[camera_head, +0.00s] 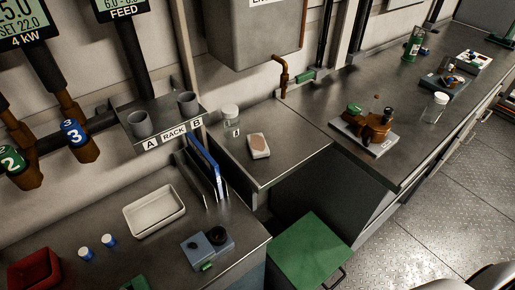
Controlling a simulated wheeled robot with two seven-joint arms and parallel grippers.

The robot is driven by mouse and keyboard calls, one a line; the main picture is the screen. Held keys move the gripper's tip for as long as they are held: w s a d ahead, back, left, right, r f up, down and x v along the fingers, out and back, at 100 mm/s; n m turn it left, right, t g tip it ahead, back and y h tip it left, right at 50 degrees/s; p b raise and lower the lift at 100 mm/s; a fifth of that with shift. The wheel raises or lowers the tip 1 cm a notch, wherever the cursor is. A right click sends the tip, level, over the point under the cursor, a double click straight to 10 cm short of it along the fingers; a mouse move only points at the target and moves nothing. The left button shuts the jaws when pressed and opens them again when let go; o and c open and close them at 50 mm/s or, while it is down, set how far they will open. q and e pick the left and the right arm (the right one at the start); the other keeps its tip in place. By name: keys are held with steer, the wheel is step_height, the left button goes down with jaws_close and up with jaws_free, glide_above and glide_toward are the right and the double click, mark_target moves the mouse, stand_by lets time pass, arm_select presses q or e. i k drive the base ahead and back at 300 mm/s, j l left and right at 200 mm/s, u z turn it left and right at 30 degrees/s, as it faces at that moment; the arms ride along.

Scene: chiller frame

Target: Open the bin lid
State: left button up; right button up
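A bin with a flat green lid (308,250) stands on the floor in the gap between the counters, at the bottom middle. The lid lies flat and looks closed. A dark bar handle (336,279) sticks out at its front right edge. The bin's body is mostly hidden below the lid and by the picture's lower edge. Neither of my grippers is in view.
The left counter (165,247) holds a white tray (154,211), a red bin (35,270) and a grey-blue device (207,246) near the bin. The right counter (400,165) carries a brown valve assembly (372,126).

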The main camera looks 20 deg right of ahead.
mark_target(307, 253)
steer(key=k+z, duration=0.15)
steer(key=z, duration=0.3)
steer(key=k+z, duration=0.15)
steer(key=z, duration=0.3)
steer(key=k+l+z, duration=0.15)
steer(key=z, duration=0.25)
